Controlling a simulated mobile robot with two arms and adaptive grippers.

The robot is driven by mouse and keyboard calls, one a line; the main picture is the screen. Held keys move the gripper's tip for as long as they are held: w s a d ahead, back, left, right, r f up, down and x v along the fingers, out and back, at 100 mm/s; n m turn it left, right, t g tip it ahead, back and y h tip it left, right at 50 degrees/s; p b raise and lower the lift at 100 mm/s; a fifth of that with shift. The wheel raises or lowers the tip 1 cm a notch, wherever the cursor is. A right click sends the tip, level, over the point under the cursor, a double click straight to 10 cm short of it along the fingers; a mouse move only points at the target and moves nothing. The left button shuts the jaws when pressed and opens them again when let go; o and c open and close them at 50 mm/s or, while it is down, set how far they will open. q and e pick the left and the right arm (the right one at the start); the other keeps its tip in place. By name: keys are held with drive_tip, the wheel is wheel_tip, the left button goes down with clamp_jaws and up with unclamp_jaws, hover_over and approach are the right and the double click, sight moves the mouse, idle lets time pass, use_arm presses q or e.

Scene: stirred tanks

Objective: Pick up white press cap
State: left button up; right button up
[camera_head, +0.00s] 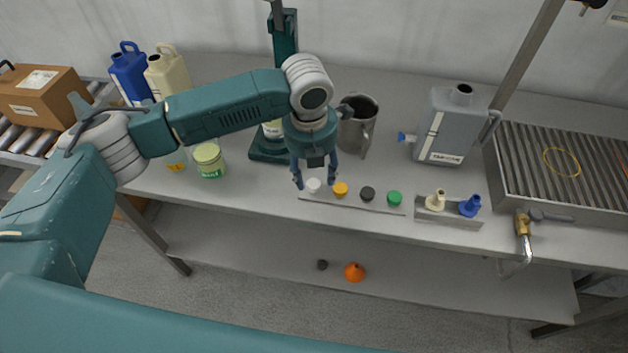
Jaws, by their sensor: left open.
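The white press cap (313,185) is a small round white cap at the left end of a row of caps on a thin strip at the table's front edge. Yellow (340,189), dark (367,194) and green (394,198) caps sit to its right. My left gripper (315,181) points down over the white cap, with its fingers open on either side of it. I cannot tell whether a finger touches the cap. My right gripper is not in view.
Behind the gripper stand a dark green press stand (284,38) and a metal jug (358,125). A grey canister (449,126) stands to the right, beside a ribbed drain tray (560,165). A holder with cream (436,201) and blue (470,206) fittings lies right of the caps.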

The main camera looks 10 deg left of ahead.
sight(313, 184)
use_arm(q)
drive_tip(key=shift+s+a+f+p, duration=0.1)
drive_tip(key=shift+f+p, duration=0.05)
drive_tip(key=shift+f, duration=0.45)
drive_tip(key=shift+a+f+p, duration=0.1)
drive_tip(key=shift+f+p, duration=0.05)
drive_tip(key=shift+f, duration=0.9)
drive_tip(key=shift+c, duration=0.3)
drive_tip(key=c, duration=0.6)
drive_tip(key=shift+c, duration=0.5)
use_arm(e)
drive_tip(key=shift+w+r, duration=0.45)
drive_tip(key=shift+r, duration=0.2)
